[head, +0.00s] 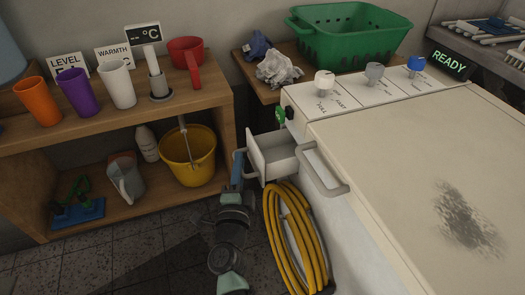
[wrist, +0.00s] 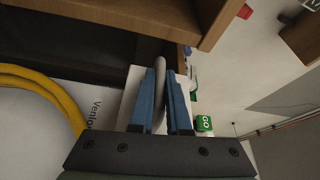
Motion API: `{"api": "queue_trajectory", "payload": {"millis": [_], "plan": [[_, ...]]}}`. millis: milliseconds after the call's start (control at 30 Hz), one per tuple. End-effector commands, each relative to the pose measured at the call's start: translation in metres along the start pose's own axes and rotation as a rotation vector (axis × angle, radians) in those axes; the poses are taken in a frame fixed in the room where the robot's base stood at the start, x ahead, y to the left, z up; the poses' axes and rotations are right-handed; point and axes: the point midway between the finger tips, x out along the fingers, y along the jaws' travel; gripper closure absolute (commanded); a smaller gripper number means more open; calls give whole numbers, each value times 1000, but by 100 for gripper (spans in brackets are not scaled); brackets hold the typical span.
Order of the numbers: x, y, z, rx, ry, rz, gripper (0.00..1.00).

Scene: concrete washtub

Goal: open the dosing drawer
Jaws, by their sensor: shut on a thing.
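The dosing drawer (head: 275,152) is a white box drawer at the upper left of the washing machine's front. It stands pulled out, and its open inside shows in the head view. Its grey bar handle (wrist: 160,80) runs between my blue fingers in the wrist view. My gripper (head: 239,165) is at the drawer's front on the left side, shut on the handle (head: 240,160). In the wrist view my gripper (wrist: 166,100) has one finger on each side of the bar. The drawer's white front shows behind the fingers, partly hidden.
A yellow hose (head: 288,235) hangs in coils below the drawer. A larger grey handle (head: 322,172) sits right of the drawer. A green GO button (head: 280,116) is just above it. A wooden shelf (head: 220,100) with cups and a yellow bucket (head: 187,158) stands at left.

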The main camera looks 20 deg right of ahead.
Motion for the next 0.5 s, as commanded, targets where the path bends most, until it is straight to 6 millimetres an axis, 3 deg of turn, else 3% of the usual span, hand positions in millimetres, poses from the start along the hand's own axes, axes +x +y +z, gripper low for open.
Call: {"api": "queue_trajectory", "payload": {"millis": [133, 433, 467, 500], "plan": [[-7, -4, 16, -2, -4, 1, 100], [-7, -2, 17, -1, -2, 0, 100], [-7, -2, 17, -1, -2, 0, 82], [-7, -2, 17, -1, -2, 0, 75]]}}
